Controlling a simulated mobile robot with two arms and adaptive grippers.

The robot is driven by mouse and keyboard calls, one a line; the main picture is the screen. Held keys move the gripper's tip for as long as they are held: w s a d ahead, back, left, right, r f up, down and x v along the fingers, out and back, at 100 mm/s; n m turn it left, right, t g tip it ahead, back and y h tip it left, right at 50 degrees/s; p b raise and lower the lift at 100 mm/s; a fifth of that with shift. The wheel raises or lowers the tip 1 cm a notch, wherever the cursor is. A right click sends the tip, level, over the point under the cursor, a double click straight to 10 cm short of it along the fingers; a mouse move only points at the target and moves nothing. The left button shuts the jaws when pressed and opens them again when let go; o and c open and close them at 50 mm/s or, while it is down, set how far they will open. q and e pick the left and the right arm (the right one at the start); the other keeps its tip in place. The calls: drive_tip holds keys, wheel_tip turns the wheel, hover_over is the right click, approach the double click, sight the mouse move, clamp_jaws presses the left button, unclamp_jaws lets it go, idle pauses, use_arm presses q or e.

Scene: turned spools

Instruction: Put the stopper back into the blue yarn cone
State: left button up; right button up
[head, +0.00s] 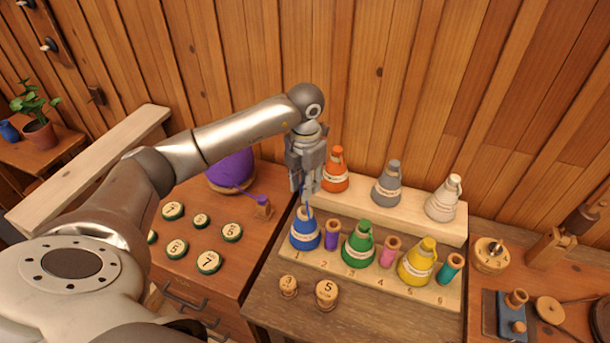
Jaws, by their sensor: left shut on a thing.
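The blue yarn cone (305,236) stands upright at slot 1, the left end of the front rack, with a white label band. My left gripper (306,190) points down just above the cone's top. It is shut on a slim blue piece, which looks like the stopper (307,196), mostly hidden between the fingers. The piece is above the cone's tip; I cannot tell whether its lower end touches the cone. My right gripper is not in view.
The front rack (382,278) also holds a purple spool (331,235), green cone (358,246), pink spool (389,251), yellow cone (417,264) and teal spool (450,268). Close behind the gripper are orange (335,174), grey (387,187) and white (443,202) cones.

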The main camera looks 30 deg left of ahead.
use_arm(q)
drive_tip(key=shift+f+b, duration=0.6)
drive_tip(key=shift+f, duration=0.3)
wheel_tip(320, 180, down, 3)
drive_tip(key=shift+f+b, duration=0.1)
drive_tip(key=shift+b, duration=1)
drive_tip(key=shift+f, duration=0.2)
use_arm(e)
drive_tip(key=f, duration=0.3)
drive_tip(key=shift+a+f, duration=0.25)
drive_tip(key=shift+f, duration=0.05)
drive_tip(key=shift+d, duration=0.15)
use_arm(q)
drive_tip(key=shift+f, duration=0.1)
drive_tip(key=shift+f+b, duration=1)
drive_tip(key=o, duration=0.8)
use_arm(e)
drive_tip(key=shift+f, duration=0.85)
